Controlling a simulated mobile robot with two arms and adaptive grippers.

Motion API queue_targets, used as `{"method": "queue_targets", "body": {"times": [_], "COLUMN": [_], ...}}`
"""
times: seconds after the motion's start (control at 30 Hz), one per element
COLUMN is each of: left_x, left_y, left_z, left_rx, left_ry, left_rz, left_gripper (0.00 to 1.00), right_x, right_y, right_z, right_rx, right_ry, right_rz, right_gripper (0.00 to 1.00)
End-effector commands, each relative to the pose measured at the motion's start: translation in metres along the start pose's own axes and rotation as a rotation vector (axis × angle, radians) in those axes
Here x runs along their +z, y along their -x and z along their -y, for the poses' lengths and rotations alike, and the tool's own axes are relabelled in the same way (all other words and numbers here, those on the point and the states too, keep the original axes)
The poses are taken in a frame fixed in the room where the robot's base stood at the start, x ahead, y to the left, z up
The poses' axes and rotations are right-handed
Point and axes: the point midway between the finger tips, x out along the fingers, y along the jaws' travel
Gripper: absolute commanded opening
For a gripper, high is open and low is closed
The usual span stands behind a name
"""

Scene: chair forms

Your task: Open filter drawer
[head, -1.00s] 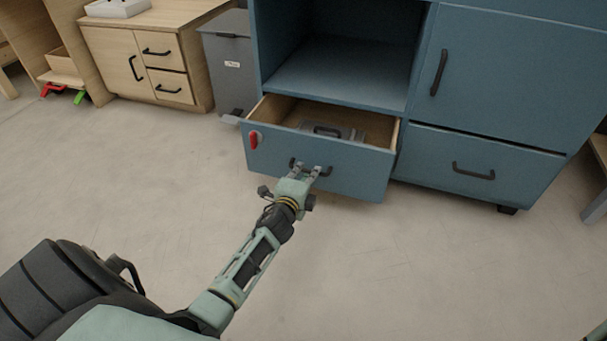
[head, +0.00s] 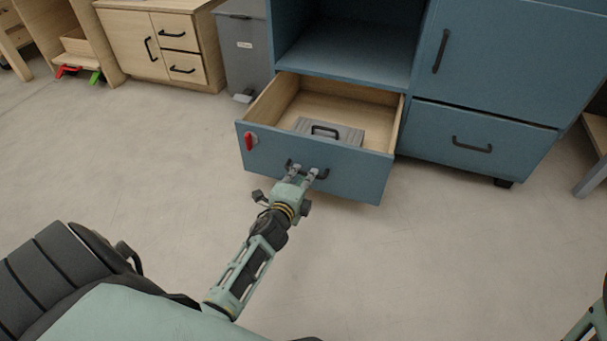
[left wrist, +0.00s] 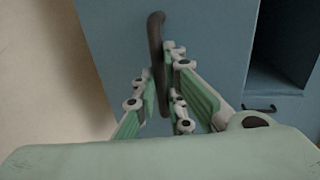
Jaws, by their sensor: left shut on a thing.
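The filter drawer (head: 350,172) is the lower left drawer of the blue cabinet and stands well out from it. Its wooden inside shows, with a grey case (head: 338,131) with a black handle lying in it. My left gripper (head: 302,173) is at the drawer front, shut on the dark drawer handle (head: 322,174). In the left wrist view the fingers (left wrist: 160,80) close around the handle (left wrist: 155,40), which shows upright against the blue front. A part of my right arm shows at the lower right edge of the head view; its gripper is out of the picture.
A red piece (head: 250,141) sits on the drawer front's left end. The closed right drawer (head: 510,150) and cabinet door (head: 490,60) are beside it. A grey bin (head: 244,60) and wooden cabinet (head: 165,50) stand left. The floor (head: 130,170) in front is clear.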

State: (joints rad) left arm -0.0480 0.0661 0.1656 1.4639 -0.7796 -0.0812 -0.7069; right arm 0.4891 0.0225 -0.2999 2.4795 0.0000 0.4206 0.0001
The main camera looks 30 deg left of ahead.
Motion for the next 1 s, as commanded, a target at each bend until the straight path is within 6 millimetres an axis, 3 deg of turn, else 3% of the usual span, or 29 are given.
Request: {"method": "queue_targets", "body": {"times": [0.2,0.23,0.43,0.77,1.0], "left_x": [0.0,0.0,0.0,0.0,0.0], "left_y": [0.0,0.0,0.0,0.002,0.036], "left_z": [-0.001,-0.001,-0.001,0.0,-0.002], "left_rx": [0.002,0.002,0.001,0.0,0.003], "left_ry": [0.0,0.0,0.0,0.0,0.0], "left_rz": [0.001,0.001,0.001,0.0,0.0], "left_gripper": [0.0,0.12,0.28,0.28,0.28], "right_x": [0.001,0.001,0.0,-0.002,-0.002], "right_y": [0.0,0.0,-0.001,-0.003,-0.003], "right_z": [0.0,0.0,0.0,-0.001,0.0], "right_rx": [0.0,0.0,-0.001,0.002,0.001], "right_ry": [0.0,0.0,0.0,0.0,0.0], "right_rz": [0.003,0.003,0.0,-0.009,-0.006], "right_gripper": [0.4,0.4,0.4,0.4,0.4]}}
